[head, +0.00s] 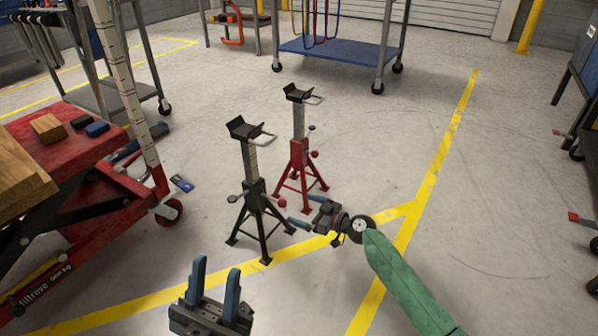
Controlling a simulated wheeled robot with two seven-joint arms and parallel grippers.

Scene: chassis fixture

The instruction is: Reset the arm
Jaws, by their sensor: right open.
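My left gripper (216,268) is at the bottom of the head view, left of centre. Its two blue-grey fingers point up, stand apart and have nothing between them. My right gripper (307,211) is near the middle, at the end of my green-sleeved arm. Its blue fingers point left, are apart and appear empty. In the picture it lies just right of the black jack stand's (253,185) feet and below the red jack stand (298,155). I cannot tell whether it touches either stand.
A red lift cart (75,150) with wooden blocks (47,128) stands at the left. A blue-shelved cart (335,52) is at the back. Yellow floor lines (440,150) cross the grey floor. Free floor lies at the right, with shelving at the far right edge.

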